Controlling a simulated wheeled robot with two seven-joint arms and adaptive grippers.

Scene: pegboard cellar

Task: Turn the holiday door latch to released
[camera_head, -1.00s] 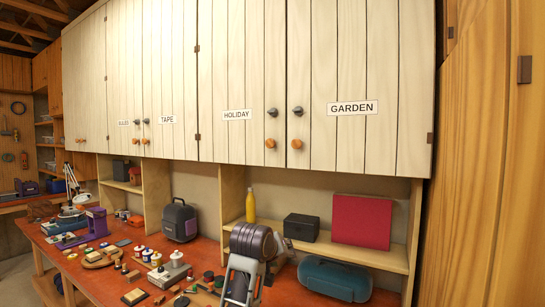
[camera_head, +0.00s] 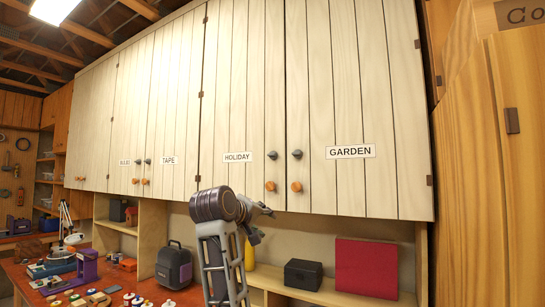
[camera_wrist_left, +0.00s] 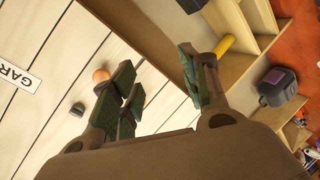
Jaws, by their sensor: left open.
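The holiday door (camera_head: 235,90) is shut, a pale plank cupboard door with a HOLIDAY label (camera_head: 238,157). Near its right edge are a dark grey knob-like latch (camera_head: 272,155) and, below, an orange round knob (camera_head: 270,187). I cannot read the latch's setting. My left gripper (camera_head: 264,218) is open and empty, just below the orange knob and apart from it. In the left wrist view, the open green-padded fingers (camera_wrist_left: 160,88) face the doors. An orange knob (camera_wrist_left: 100,75) and a grey one (camera_wrist_left: 77,109) show there beside a finger; which door's they are, I cannot tell.
The garden door (camera_head: 350,90) beside it has its own grey and orange knobs. Below, a shelf holds a dark box (camera_head: 303,274), a red panel (camera_head: 366,268) and a yellow bottle (camera_head: 249,256). A dark case (camera_head: 174,266) stands on the cluttered red bench.

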